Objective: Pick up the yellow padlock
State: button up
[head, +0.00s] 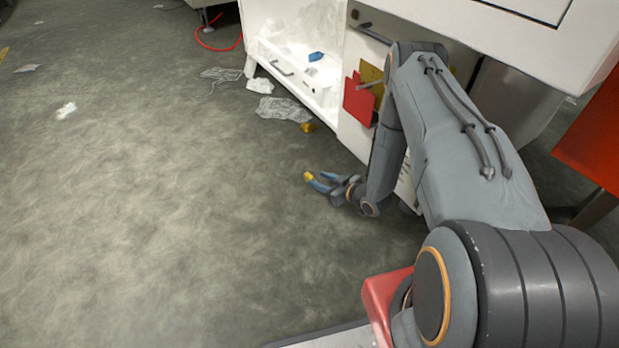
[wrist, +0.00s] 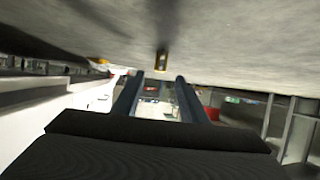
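The yellow padlock (head: 308,176) is a small yellow block on the grey floor, just past my fingertips in the head view. In the wrist view the padlock (wrist: 161,61) shows upright with a darker part, centred beyond the gap between the fingers. My gripper (head: 318,180) has blue-grey fingers and reaches low to the left, close to the floor. In the wrist view my gripper (wrist: 160,76) is open, with nothing between its fingers. I cannot tell whether a fingertip touches the padlock.
An orange-yellow item (head: 307,127) lies by clear crumpled plastic (head: 283,109) near the white cabinet (head: 353,138). The cabinet stands close behind my arm. A red hose (head: 218,46) lies at the back. The floor to the left is mostly free.

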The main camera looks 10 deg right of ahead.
aim_at(311, 177)
jog(key=shift+b+x, duration=0.45)
jog(key=shift+x, duration=0.7)
jog(key=b+x, duration=0.3)
jog(key=x, duration=0.1)
jog(key=shift+w+a+f+b, duration=0.1)
jog(key=shift+w+f+b, duration=0.1)
jog(key=shift+f+b, duration=0.15)
jog(key=shift+r, duration=0.1)
grip_shut()
